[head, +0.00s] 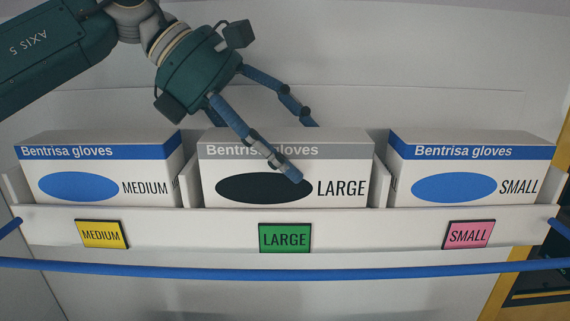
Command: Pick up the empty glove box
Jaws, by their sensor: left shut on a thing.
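Three white glove boxes stand in a row on a white shelf. The middle box, marked LARGE (230,187), has a grey band and a dark oval with no blue showing in it. The MEDIUM box (145,169) on the left and the SMALL box (520,169) on the right have blue bands and blue ovals. My left gripper (303,149) comes from above and is shut on the LARGE box, with one finger across its front face and the other behind its top. The box stands upright in its place. My right gripper is not in view.
The shelf has a front lip (190,232) with a yellow MEDIUM label (102,234), a green LARGE label (285,238) and a pink SMALL label (468,234). Low dividers flank the middle box. A blue rail (200,272) runs in front. The space above the boxes is free.

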